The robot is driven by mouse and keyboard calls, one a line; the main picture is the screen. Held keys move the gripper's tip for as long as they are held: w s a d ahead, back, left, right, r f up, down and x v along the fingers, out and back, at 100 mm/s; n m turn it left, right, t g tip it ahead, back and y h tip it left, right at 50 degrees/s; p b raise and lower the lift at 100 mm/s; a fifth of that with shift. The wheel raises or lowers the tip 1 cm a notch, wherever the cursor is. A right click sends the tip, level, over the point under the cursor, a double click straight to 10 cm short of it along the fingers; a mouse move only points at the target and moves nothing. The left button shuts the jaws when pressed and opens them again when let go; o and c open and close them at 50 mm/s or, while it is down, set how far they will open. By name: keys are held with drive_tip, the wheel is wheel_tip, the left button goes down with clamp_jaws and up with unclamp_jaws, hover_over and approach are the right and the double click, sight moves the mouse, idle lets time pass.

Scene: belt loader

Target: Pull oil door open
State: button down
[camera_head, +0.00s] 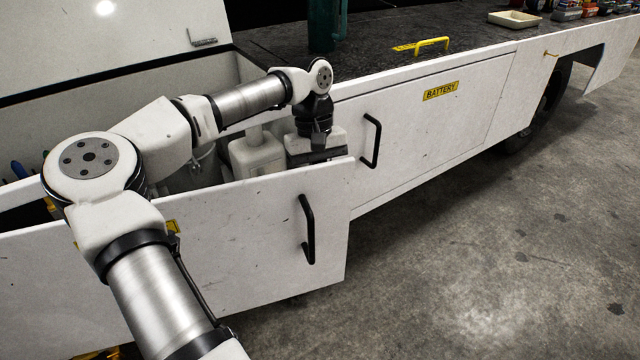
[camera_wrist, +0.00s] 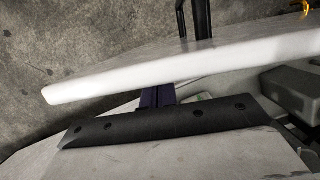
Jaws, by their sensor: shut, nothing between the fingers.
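The oil door (camera_head: 265,240) is a white panel with a black bar handle (camera_head: 307,229). It stands swung out from the loader's side, and the compartment behind it shows. A yellow label on it is mostly hidden by my arm. My gripper (camera_head: 320,155) is behind the door's top edge near its free right end, on the inner side, off the handle. In the wrist view the door's white edge (camera_wrist: 180,72) crosses in front of my shut, empty fingers (camera_wrist: 157,97). Their tips are partly hidden by the door, and I cannot tell whether they touch it.
White jugs (camera_head: 258,155) stand in the compartment beside my gripper. The battery door (camera_head: 430,125), with its own black handle (camera_head: 371,140), is closed to the right. A dark deck with a tray (camera_head: 515,19) lies above. The concrete floor (camera_head: 480,260) at right is clear.

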drive_tip(key=shift+s+d, duration=0.15)
drive_tip(key=shift+s, duration=0.15)
